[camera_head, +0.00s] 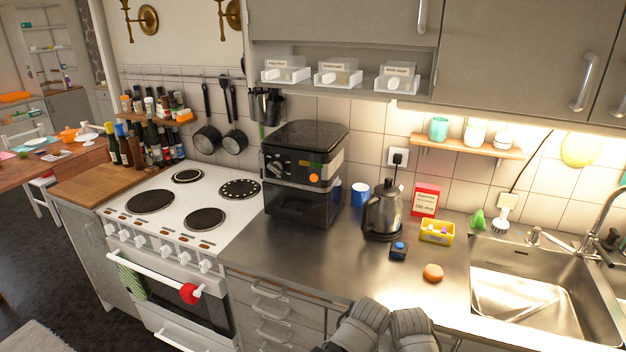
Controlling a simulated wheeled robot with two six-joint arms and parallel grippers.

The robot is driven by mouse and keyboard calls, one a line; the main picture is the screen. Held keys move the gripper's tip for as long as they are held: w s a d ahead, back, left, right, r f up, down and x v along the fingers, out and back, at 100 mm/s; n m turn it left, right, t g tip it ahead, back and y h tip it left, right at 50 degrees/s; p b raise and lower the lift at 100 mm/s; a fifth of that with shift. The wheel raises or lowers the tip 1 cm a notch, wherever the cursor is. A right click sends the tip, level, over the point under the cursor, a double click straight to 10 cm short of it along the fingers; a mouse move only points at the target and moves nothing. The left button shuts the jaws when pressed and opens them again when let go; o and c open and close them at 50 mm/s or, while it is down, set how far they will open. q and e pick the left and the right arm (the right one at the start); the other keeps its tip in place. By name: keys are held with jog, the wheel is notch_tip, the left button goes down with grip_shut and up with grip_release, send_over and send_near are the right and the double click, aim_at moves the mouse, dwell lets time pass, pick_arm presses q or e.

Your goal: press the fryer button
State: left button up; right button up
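The fryer (303,174) is a black boxy appliance with a glossy top, standing on the steel counter just right of the white stove. A dark drawer front is below the panel. The front and button are unobstructed. Dark grey rounded parts of my own arms show at the bottom centre, well short of the fryer. I see no fingertips of either gripper.
A black kettle (382,215), a blue mug (360,194), a yellow bin (436,232), a small blue-topped device (398,250) and an orange round item (433,272) stand right of the fryer. The sink (520,258) is at right. Counter in front of the fryer is clear.

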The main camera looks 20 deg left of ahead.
pick_arm(q)
grip_shut()
dwell(1.5)
